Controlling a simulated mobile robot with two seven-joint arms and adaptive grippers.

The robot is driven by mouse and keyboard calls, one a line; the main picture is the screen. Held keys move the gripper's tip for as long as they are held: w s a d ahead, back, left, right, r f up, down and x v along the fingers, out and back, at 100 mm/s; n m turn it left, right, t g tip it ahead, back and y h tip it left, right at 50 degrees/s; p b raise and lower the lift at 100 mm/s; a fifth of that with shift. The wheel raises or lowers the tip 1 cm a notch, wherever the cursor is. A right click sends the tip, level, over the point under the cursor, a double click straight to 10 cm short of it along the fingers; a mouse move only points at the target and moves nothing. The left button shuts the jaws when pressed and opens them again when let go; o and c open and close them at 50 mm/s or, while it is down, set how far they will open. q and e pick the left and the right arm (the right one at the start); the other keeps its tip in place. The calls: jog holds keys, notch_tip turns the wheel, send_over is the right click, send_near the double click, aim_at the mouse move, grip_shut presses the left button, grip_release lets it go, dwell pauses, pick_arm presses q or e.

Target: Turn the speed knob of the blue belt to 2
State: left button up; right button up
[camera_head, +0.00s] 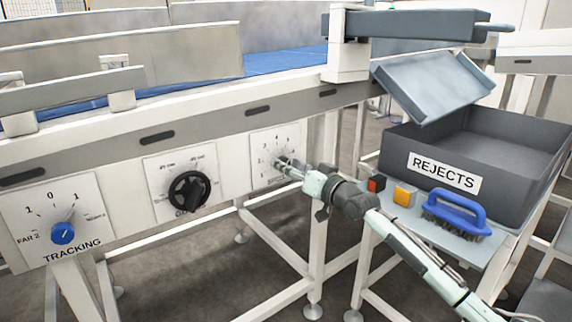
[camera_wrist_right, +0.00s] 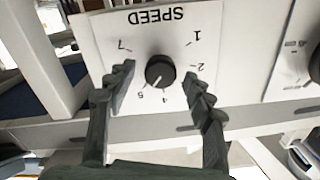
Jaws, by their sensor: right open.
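The speed knob (camera_wrist_right: 160,72) is a round black knob on a white plate marked SPEED, which appears upside down in the right wrist view. A pale mark on the knob points down and to the left in that view, roughly between the 4 and the number beside it. The 2 (camera_wrist_right: 200,66) is to the knob's right. My right gripper (camera_wrist_right: 162,88) is open, one finger on each side of the knob, with visible gaps. In the head view my right gripper (camera_head: 287,166) covers much of the speed plate (camera_head: 290,139). The blue belt (camera_head: 285,61) runs above. My left gripper is out of view.
A black handwheel (camera_head: 189,191) and the blue TRACKING knob (camera_head: 63,233) are on plates to the left. At right, a REJECTS bin (camera_head: 500,143), red button (camera_head: 376,184), yellow button (camera_head: 404,195) and blue-handled brush (camera_head: 455,211) stand close to my right arm.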

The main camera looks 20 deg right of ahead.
jog(key=shift+w+a, duration=0.25)
jog(key=shift+w, duration=0.5)
jog(key=c, duration=1.2)
jog(key=shift+n, duration=3)
jog(key=shift+a+n, duration=0.1)
jog(key=shift+n, duration=0.7)
jog(key=shift+n+p, duration=0.5)
jog(key=shift+n, duration=0.5)
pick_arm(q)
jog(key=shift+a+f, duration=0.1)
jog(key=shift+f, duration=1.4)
pick_arm(e)
jog(key=shift+n, duration=0.8)
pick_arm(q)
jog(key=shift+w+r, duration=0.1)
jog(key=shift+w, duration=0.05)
